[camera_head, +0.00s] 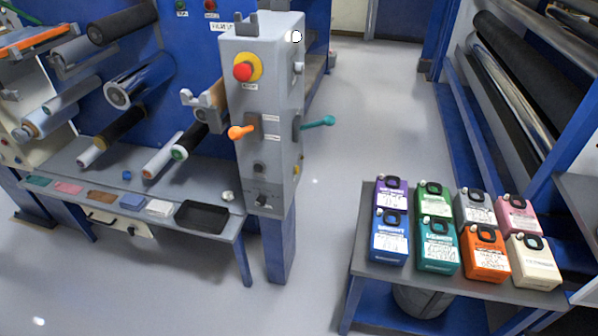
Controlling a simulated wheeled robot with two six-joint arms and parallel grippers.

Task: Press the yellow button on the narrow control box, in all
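The narrow grey control box (282,95) stands upright on a blue post at the middle of the head view. Its front bears a red mushroom button (243,71) on a yellow round base (256,62). A small yellowish spot (297,170) shows low on its right side face; it is too small to tell whether it is a button. The front also has an orange lever (240,132) and a dark round knob (259,168). A teal lever (318,122) sticks out from the right side. Neither of my grippers is in view.
A blue roller machine with a grey shelf (100,182) stands at the left. A low table (362,262) at the right holds several coloured canisters, with a bin (420,300) beneath. A rack of large rollers (530,80) is behind it. Clear floor (385,110) lies between.

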